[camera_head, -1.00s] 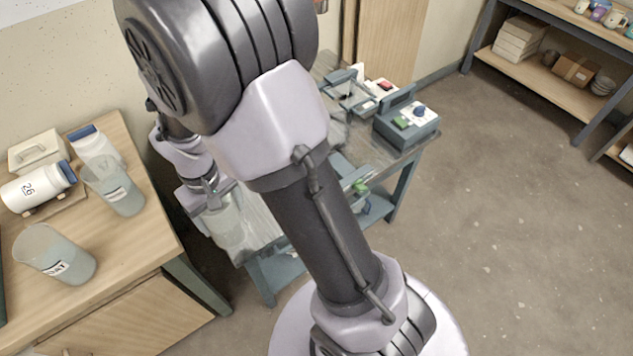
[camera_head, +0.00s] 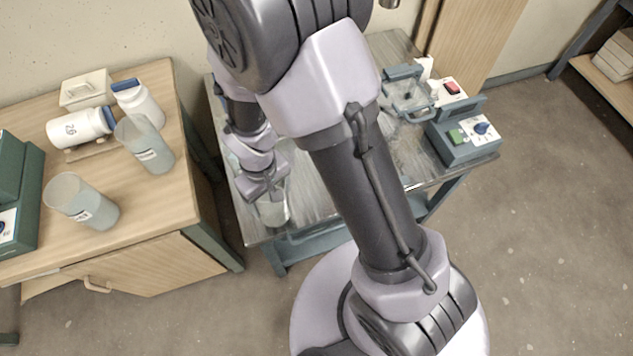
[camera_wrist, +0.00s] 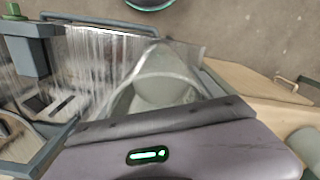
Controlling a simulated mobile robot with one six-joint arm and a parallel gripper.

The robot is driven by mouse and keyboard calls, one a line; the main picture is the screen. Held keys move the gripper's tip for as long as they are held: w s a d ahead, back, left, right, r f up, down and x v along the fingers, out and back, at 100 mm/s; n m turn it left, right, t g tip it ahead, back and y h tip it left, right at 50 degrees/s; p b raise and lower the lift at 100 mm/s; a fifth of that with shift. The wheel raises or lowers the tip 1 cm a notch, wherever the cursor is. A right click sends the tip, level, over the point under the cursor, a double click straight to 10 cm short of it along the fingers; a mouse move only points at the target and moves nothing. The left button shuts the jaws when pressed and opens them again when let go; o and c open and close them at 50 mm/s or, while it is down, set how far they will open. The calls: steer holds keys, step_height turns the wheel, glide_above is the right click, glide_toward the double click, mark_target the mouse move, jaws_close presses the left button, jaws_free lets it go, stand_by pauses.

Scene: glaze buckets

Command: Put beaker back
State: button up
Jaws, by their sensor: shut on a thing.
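My gripper (camera_head: 266,188) is shut on a clear beaker (camera_head: 274,208) and holds it upright, over the front left corner of the grey metal table (camera_head: 312,212). In the head view I cannot tell whether its base touches the table. In the wrist view the held beaker (camera_wrist: 166,78) sits in front of my gripper, its lower part hidden by the gripper body. Two other beakers stand on the wooden bench at left: one at the back (camera_head: 146,148) and one nearer the front (camera_head: 84,203), both with white labels.
The wooden bench (camera_head: 150,210) also holds a white jar with a blue lid (camera_head: 139,100), a lying jar marked 26 (camera_head: 80,128) and a lidded white box (camera_head: 87,88). A grey switch box (camera_head: 466,135) and a clear-sided device (camera_head: 408,93) stand at the metal table's right.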

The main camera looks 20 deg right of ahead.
steer(key=w+d+f+b, duration=0.1)
steer(key=d+f+b, duration=0.1)
steer(key=d, duration=0.4)
steer(key=w+d+f+b, duration=0.1)
steer(key=d+f+b, duration=0.1)
steer(key=d, duration=0.4)
steer(key=shift+w+f, duration=0.3)
steer(key=shift+w, duration=0.1)
steer(key=shift+f+b, duration=0.2)
steer(key=shift+b, duration=0.1)
steer(key=o, duration=2.1)
steer(key=shift+c, duration=0.2)
